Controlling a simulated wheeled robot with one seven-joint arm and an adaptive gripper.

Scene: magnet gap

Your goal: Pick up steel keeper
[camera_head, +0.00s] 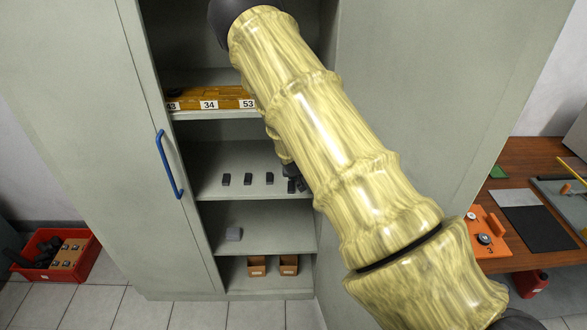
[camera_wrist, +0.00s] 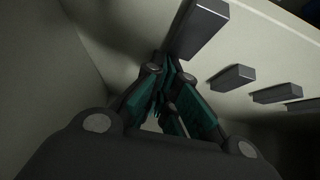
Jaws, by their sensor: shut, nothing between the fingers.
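Small dark grey blocks stand in a row on the middle cabinet shelf in the head view, one of them at the row's right (camera_head: 269,178). I cannot tell by looks which is the steel keeper. My gripper (camera_head: 293,182) is at the right end of this row, partly hidden by my arm. In the wrist view my gripper (camera_wrist: 170,68) is shut and empty, its fingertips close beside the nearest grey block (camera_wrist: 203,28). Whether they touch it is unclear. More blocks, the closest of them here (camera_wrist: 232,75), run off to the right.
A wooden table (camera_head: 530,160) stands at right.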

